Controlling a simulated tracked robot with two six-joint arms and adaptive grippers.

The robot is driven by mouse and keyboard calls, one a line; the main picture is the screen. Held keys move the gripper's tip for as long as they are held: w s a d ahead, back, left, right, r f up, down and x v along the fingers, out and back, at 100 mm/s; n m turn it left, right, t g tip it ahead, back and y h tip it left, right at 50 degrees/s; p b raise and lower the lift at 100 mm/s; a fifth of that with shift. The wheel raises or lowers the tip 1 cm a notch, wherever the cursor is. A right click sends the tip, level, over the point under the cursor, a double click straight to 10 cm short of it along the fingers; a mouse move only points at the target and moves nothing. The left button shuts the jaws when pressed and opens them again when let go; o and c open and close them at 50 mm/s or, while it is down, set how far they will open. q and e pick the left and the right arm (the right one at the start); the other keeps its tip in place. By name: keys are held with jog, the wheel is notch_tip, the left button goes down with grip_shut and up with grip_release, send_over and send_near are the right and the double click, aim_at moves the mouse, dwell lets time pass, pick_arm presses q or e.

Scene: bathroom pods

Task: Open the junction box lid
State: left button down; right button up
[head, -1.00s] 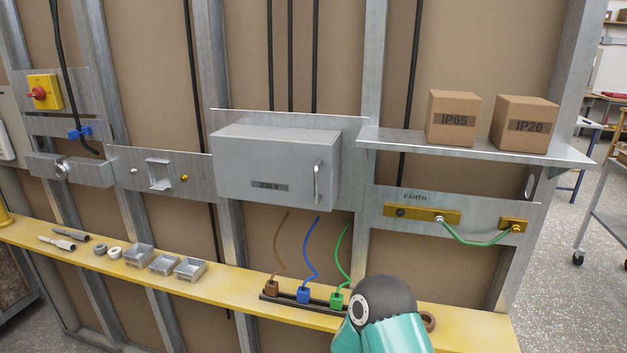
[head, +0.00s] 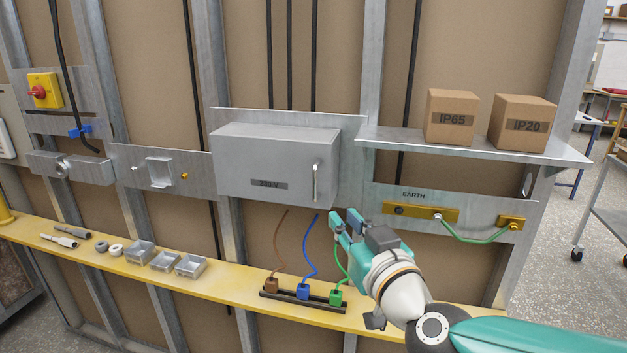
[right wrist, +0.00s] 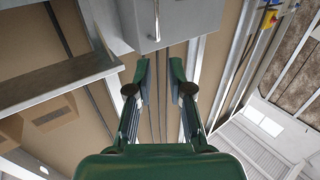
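The junction box (head: 262,168) is a grey metal box labelled "230 V" on the wall frame in the head view. Its lid is shut, with a vertical bar handle (head: 317,181) at the right of its front. My right gripper (head: 343,222) is just below and to the right of the box's lower right corner, apart from the handle. My left gripper is in no view.
Brown, blue and green wires rise from terminals (head: 303,292) on the yellow ledge (head: 220,282) below the box. A shelf (head: 470,147) with two cartons (head: 451,117) juts out at right. The earth bar (head: 422,212) with its green wire is below it.

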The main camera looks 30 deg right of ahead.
aim_at(316, 179)
jog(key=x, duration=1.6)
jog(key=shift+w+d+r+b, duration=0.25)
jog(key=shift+d+r+b, duration=0.1)
jog(key=shift+r+b, duration=0.05)
grip_shut()
